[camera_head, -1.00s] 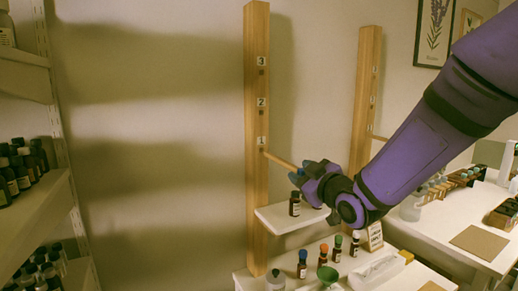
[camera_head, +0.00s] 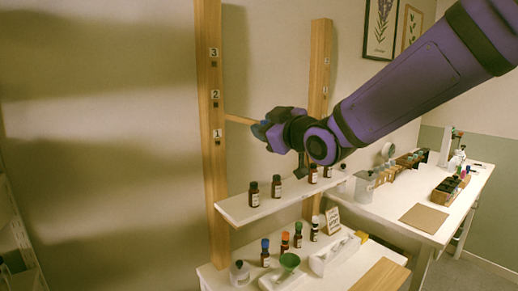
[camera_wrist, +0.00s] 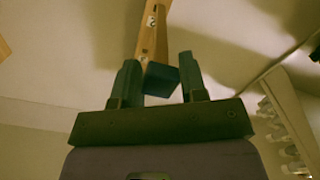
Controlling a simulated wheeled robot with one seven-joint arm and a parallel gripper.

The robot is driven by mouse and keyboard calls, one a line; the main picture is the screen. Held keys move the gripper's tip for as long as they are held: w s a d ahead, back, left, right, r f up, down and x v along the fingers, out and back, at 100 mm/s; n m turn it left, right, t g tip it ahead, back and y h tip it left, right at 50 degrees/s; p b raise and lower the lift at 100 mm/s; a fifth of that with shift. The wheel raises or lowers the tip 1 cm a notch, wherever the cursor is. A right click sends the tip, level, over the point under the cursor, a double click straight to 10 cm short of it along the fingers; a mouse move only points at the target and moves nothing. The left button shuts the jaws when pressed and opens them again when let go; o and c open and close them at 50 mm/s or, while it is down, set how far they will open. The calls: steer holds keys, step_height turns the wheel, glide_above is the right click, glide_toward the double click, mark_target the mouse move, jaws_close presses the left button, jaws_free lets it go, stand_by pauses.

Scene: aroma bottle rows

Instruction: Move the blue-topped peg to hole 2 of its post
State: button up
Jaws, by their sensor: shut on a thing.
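A tall wooden post (camera_head: 212,170) stands at the left in the head view, with labels 3, 2 and 1 from top to bottom and a dark hole below each. My gripper (camera_head: 262,130) is to the right of this post, shut on the blue-topped peg. The pale wooden shaft of the peg (camera_head: 240,121) points left toward the post, between the heights of holes 1 and 2. I cannot tell whether its tip touches the post. In the wrist view the blue top (camera_wrist: 160,78) sits between my two fingers, with the post (camera_wrist: 152,35) beyond it.
A white shelf (camera_head: 240,210) with several dark bottles lies below my gripper. A second post (camera_head: 320,100) stands behind my arm. The wall left of the post is clear.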

mark_target(240, 117)
steer(key=r, duration=0.1)
steer(key=s+r, duration=0.1)
steer(key=shift+d+r, duration=0.25)
steer(key=shift+r, duration=0.05)
steer(key=shift+x, duration=2.85)
steer(key=shift+r+x, duration=0.1)
steer(key=shift+x, duration=1.4)
steer(key=shift+r+x, duration=0.15)
steer(key=shift+x, duration=1.35)
steer(key=o, duration=0.5)
steer(key=shift+a, duration=0.1)
steer(key=o, duration=0.5)
